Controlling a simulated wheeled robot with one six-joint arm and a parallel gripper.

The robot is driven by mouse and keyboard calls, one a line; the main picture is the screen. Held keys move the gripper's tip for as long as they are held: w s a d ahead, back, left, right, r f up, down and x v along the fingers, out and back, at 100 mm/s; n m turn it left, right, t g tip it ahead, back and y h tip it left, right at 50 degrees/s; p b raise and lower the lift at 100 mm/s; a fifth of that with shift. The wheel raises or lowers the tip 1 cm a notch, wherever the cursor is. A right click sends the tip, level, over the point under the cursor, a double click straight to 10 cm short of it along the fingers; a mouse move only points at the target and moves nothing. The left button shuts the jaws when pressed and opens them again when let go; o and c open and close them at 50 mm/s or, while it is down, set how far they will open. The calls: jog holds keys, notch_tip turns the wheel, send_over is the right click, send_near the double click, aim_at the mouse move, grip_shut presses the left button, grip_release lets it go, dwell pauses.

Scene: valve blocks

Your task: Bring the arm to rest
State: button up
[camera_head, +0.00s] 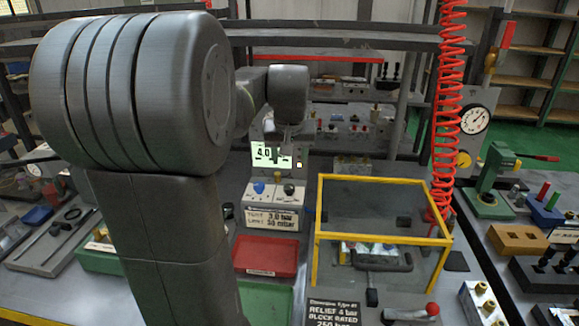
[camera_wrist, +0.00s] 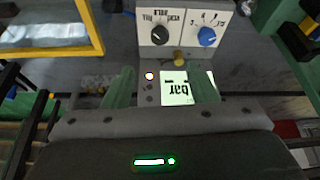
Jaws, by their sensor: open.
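My arm (camera_head: 170,170) fills the left of the head view and reaches over the bench toward the back. My gripper (camera_wrist: 162,88) shows in the wrist view with two green fingers apart and nothing visible between them. It is in front of the test unit, whose lit display (camera_wrist: 176,92) is partly covered by a finger. In the head view the display (camera_head: 268,156) reads 4.0. The unit's blue knob (camera_head: 259,188) and black knob (camera_head: 289,189) also show in the wrist view, inverted. In the head view the fingers are hard to make out.
A yellow-framed clear guard (camera_head: 375,181) stands right of the unit, with a block (camera_head: 380,258) inside. A red coiled hose (camera_head: 449,110) hangs behind it. A red tray (camera_head: 266,256) lies in front of the unit. A green press (camera_head: 490,185) stands at right.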

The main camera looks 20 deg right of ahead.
aim_at(289, 186)
jog(key=shift+s+a+r, duration=0.1)
jog(key=shift+s+r, duration=0.15)
jog(key=shift+r, duration=0.35)
jog(key=b+x, duration=0.1)
jog(key=x, duration=1.3)
jog(key=shift+r, duration=0.1)
